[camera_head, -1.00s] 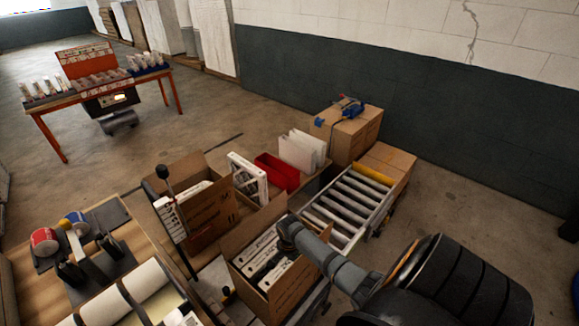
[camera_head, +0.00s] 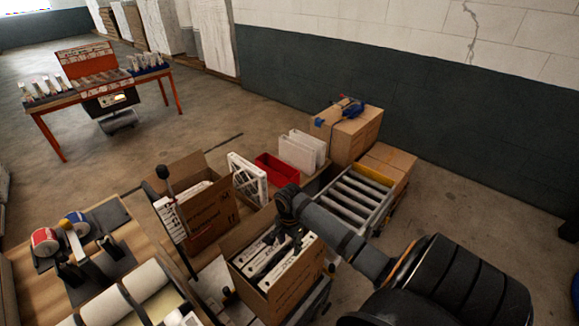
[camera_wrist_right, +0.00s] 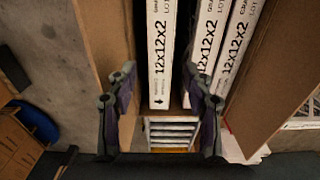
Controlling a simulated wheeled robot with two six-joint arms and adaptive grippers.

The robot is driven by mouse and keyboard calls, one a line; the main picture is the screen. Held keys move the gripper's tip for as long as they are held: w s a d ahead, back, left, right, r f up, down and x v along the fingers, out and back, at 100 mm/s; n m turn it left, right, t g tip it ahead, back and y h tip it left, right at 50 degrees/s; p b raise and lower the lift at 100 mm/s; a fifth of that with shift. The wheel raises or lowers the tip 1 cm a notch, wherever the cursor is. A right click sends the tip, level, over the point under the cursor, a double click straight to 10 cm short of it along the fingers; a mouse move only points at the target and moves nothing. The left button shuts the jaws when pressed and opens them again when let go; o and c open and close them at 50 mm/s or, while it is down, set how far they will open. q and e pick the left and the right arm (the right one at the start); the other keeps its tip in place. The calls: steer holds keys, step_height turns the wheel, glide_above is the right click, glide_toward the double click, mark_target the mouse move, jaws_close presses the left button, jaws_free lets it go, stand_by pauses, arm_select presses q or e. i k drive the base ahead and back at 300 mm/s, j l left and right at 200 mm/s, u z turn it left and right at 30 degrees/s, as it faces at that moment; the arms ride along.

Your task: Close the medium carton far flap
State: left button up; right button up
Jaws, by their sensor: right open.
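Two open brown cartons stand side by side; I cannot tell for sure which is the medium one. The front carton (camera_head: 293,291) holds several white boxed filters (camera_head: 263,255), and its far flap (camera_head: 247,229) stands up. The rear-left carton (camera_head: 209,216) is also open with a raised flap (camera_head: 181,171) and white filters inside. My right gripper (camera_head: 291,236) is open above the front carton's filters. In the right wrist view its fingers (camera_wrist_right: 163,108) are apart and empty, with filters marked 12x12x2 (camera_wrist_right: 160,50) beyond and brown cardboard panels (camera_wrist_right: 103,35) on both sides. My left gripper is out of view.
A roller conveyor (camera_head: 352,200) lies right of the cartons, with a closed carton (camera_head: 346,132) bearing a blue tool behind it. A red bin (camera_head: 276,169) and white filters (camera_head: 302,150) stand beyond. A wooden bench (camera_head: 30,290) with tape rolls is at left.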

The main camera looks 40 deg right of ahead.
mark_target(242, 234)
steer(key=l, duration=1.25)
steer(key=i, duration=0.05)
